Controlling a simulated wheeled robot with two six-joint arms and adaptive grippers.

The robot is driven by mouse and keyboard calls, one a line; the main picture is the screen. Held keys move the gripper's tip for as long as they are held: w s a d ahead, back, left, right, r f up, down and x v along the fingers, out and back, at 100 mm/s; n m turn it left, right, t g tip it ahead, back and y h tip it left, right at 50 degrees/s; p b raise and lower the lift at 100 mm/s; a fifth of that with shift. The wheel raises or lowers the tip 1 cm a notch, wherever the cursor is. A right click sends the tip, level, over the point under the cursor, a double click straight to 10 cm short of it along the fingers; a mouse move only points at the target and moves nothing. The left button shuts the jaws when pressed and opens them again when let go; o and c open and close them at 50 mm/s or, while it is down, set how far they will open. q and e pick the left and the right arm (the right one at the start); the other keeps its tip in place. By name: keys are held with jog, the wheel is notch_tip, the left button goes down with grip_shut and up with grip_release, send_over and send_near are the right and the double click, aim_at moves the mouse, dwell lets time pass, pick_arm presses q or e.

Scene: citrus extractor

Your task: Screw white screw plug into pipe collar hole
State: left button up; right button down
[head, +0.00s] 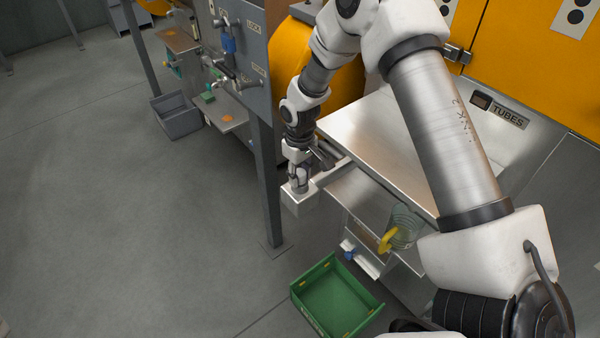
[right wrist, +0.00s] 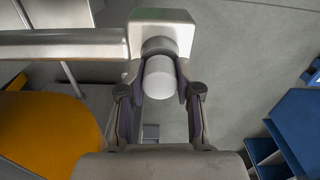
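The white screw plug (right wrist: 160,78) shows in the right wrist view as a short white cylinder end, in line with a dark ring at the metal pipe collar (right wrist: 160,28). The collar is a blocky metal end of a horizontal pipe; it also shows in the head view (head: 298,200). My right gripper (right wrist: 161,85) has a finger on each side of the plug, close against it, and appears shut on it. In the head view my right gripper (head: 299,175) is just above the collar. How deep the plug sits is hidden. My left gripper is not in view.
A green crate (head: 313,315) stands on the floor below. A clear jug with a yellow handle (head: 404,222) stands beside the steel table (head: 365,130). A grey post (head: 270,190) rises just left of the collar. A grey bin (head: 178,120) is farther back. The floor at left is clear.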

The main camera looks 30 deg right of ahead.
jog(key=m, duration=0.7)
jog(key=shift+f, duration=0.1)
jog(key=m, duration=0.5)
jog(key=c, duration=1)
grip_release()
